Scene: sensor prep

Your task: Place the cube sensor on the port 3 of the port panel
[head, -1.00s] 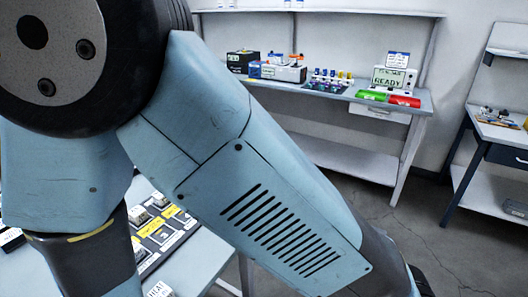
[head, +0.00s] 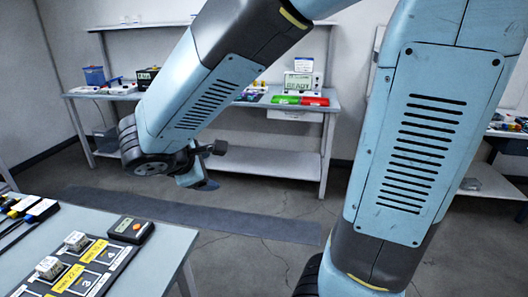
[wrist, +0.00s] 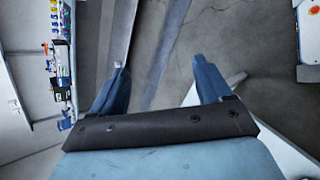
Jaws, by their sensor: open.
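The port panel (head: 122,257) lies on the near table at the lower left of the head view. It is dark, with yellow labels and pale square ports, and is partly cut off by the bottom edge. Two whitish cubes stand on it, a farther one (head: 76,241) and a nearer one (head: 49,267). I cannot tell which, if either, is the cube sensor, and the port numbers are hard to read. My gripper (head: 203,170) is beyond the table over the floor, away from the panel. In the wrist view my gripper (wrist: 160,72) has its blue fingers apart, with nothing between them.
A dark handheld meter (head: 131,230) with an orange button sits beside the panel on the near table (head: 172,240). A back bench (head: 330,106) holds green (head: 213,120) and red trays. Open floor separates the tables.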

